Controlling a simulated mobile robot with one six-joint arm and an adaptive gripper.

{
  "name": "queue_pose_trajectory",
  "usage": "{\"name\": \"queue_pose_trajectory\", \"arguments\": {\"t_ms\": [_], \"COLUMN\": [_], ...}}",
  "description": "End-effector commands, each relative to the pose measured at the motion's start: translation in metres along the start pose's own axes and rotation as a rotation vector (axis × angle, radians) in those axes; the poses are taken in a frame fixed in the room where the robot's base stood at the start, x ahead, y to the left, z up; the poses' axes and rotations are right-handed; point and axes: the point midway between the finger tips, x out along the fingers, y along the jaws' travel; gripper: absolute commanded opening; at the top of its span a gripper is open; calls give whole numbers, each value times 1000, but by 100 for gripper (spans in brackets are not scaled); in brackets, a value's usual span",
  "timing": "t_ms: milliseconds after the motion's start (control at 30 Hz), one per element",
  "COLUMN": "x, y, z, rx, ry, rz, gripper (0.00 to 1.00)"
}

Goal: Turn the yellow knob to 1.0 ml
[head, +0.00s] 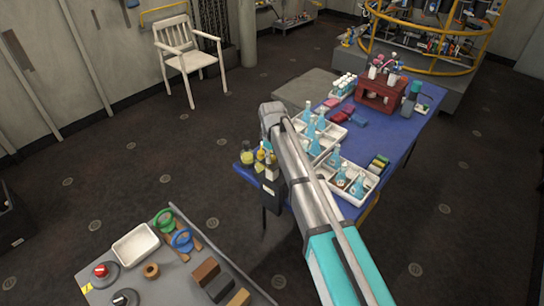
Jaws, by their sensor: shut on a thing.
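I cannot make out a yellow knob for certain. Small yellow items (261,155) stand at the near left corner of the blue table, partly hidden by my arm, beside a flask with yellow liquid (246,155). No 1.0 ml marking can be read. My arm reaches across the picture from the lower right to that corner. The jaws of my gripper cannot be picked out there, nor anything held in them.
The blue table (402,130) carries white trays (345,192) of blue flasks and a dark red rack (379,97). A grey bench (188,283) at the lower left has a red knob (101,270) and wooden blocks. A white chair (188,60) stands behind; open floor lies between.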

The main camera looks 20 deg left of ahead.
Motion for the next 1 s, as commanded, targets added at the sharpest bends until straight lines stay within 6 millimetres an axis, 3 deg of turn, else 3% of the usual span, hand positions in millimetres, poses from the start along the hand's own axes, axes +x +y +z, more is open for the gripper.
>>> {"name": "queue_pose_trajectory", "arguments": {"t_ms": [433,467,600,1000], "x": [0,0,0,0], "y": [0,0,0,0], "z": [0,0,0,0], "rx": [15,15,14,14], "ry": [0,0,0,0], "rz": [0,0,0,0], "gripper": [0,50,76,79]}}
